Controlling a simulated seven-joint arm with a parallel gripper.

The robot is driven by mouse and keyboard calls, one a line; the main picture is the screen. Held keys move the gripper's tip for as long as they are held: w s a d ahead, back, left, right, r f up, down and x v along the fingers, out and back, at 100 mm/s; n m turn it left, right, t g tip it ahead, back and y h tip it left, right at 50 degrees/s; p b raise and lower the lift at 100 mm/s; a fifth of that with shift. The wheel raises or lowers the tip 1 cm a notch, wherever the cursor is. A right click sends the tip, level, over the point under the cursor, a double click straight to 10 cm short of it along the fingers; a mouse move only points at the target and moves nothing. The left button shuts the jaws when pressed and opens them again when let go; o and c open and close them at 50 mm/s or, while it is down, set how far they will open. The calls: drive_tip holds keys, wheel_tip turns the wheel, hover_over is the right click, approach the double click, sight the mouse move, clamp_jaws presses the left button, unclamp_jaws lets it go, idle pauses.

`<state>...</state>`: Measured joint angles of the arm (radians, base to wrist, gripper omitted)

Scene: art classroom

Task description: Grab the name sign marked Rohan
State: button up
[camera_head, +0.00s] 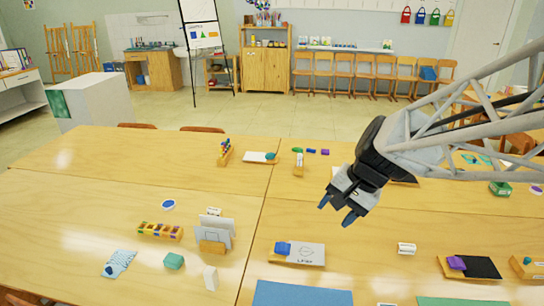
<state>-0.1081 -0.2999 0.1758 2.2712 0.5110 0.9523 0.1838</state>
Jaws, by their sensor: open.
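My gripper (337,210) hangs from the upper right above the wooden table. Its two dark blue fingertips are apart and nothing is between them. A small white sign with dark lettering (407,249) stands on the table, right of and nearer than the gripper. Another small white sign (213,211) stands left of the gripper, behind a grey-white panel in a wooden holder (213,246). A small white block (211,278) stands near the front left. The lettering on the signs is too small to read, so I cannot tell which is marked Rohan.
A tray of coloured blocks (160,231) lies left. The table's middle (290,205) is mostly clear.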

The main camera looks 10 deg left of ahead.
drive_tip(key=w+a+f+m+y, duration=0.2)
drive_tip(key=w+a+f, duration=0.2)
drive_tip(key=w+a, duration=0.3)
drive_tip(key=w+a+f+m+g+y, duration=0.1)
drive_tip(key=w+a+f+m+y, duration=0.15)
drive_tip(key=w+a+f, duration=0.4)
drive_tip(key=w+a+f+m+y, duration=0.1)
drive_tip(key=w+a+f+m, duration=0.15)
drive_tip(key=w+a, duration=0.6)
drive_tip(key=w+a+f+m+y, duration=0.2)
drive_tip(key=w+a+f+m, duration=0.2)
drive_tip(key=w+a+f, duration=0.5)
drive_tip(key=m+t+y, duration=0.1)
drive_tip(key=m+t, duration=0.1)
drive_tip(key=m, duration=0.2)
approach(215, 210)
drive_tip(key=x, duration=0.2)
drive_tip(key=shift+w+a+f, duration=0.2)
drive_tip(key=shift+w+a, duration=0.1)
drive_tip(key=shift+a, duration=0.1)
drive_tip(key=shift+x, duration=1.2)
drive_tip(key=shift+x, duration=2.6)
